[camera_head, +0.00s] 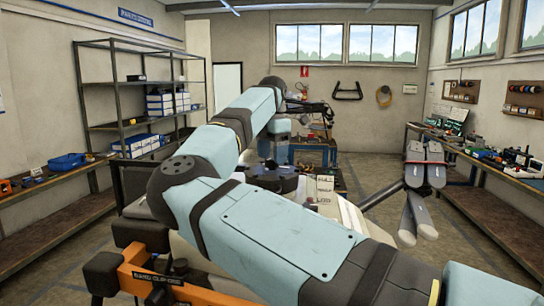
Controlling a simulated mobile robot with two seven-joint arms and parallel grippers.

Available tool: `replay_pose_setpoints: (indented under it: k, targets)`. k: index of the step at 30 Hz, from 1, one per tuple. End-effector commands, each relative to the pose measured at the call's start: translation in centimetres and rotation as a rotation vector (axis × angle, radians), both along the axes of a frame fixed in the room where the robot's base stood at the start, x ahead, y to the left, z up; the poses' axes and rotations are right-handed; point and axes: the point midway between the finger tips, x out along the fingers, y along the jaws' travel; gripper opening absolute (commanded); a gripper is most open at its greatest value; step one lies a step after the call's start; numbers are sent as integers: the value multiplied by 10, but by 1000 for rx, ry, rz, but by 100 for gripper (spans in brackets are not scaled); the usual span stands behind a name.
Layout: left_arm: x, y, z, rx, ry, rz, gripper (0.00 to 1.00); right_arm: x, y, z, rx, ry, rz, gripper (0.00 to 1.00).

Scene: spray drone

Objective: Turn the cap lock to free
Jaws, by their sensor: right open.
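The spray drone's pale body (352,218) is in the middle of the head view, largely hidden behind my right arm. A dark part (272,178) on its top may be the cap, but I cannot make out the lock's position. A small white label (325,190) with dark print stands beside it. My right arm crosses from the lower right to the left, then bends up to the centre. My right gripper (302,106) is open, small and hard to make out, raised above and apart from the drone. My left gripper is not in view.
Folded grey propellers (424,165) stick out on the drone's right. An orange part (165,284) is at the lower left. A shelf rack (112,85) and bench (50,180) stand left, a bench (500,172) right. A blue workbench (308,145) stands behind. Floor at right is clear.

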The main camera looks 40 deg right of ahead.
Motion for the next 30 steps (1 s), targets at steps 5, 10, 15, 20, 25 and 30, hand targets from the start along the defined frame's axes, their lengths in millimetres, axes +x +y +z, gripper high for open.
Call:
replay_pose_setpoints:
  k: [5, 10, 15, 20, 25, 30]
  targets:
    - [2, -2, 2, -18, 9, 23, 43, 0, 0, -16, 1, 0, 1, 67]
    - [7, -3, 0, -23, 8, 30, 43, 0, 0, -20, -1, -1, 1, 67]
    - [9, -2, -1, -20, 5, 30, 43, 0, 0, -20, 0, -1, 1, 67]
    - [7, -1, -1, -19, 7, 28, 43, 0, 0, -20, 0, -1, 0, 30]
    - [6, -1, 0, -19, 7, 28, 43, 0, 0, -20, 0, -1, 1, 17]
    - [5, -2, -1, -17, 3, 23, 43, 0, 0, -21, 0, -1, 21, 17]
